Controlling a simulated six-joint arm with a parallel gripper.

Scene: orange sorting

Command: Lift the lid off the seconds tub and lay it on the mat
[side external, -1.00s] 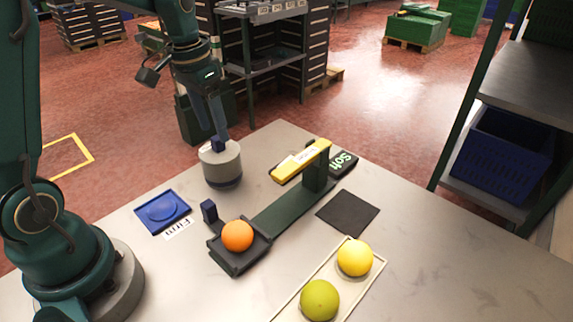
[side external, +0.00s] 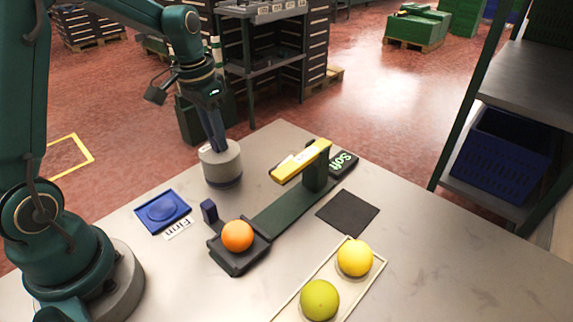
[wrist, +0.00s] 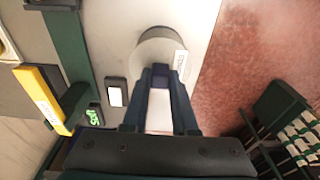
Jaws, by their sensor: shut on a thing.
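The seconds tub (side external: 222,174) is a round grey tub near the table's far left edge, with a darker band at its base. Its lid (side external: 229,152) sits on top, apparently level. My gripper (side external: 218,146) points down at the lid, its fingers shut on the lid's small blue knob. In the wrist view, my gripper (wrist: 161,72) has the knob between its fingertips, and the round lid (wrist: 157,45) shows beyond with a white label at its edge. The dark square mat (side external: 348,213) lies bare on the table, right of the green beam.
A green beam with a yellow bar (side external: 300,161) stands between tub and mat. An orange (side external: 237,236) sits in its dark tray. A blue dish (side external: 163,211) lies left. A pale tray (side external: 341,281) holds a yellow and a green fruit. The right table area is clear.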

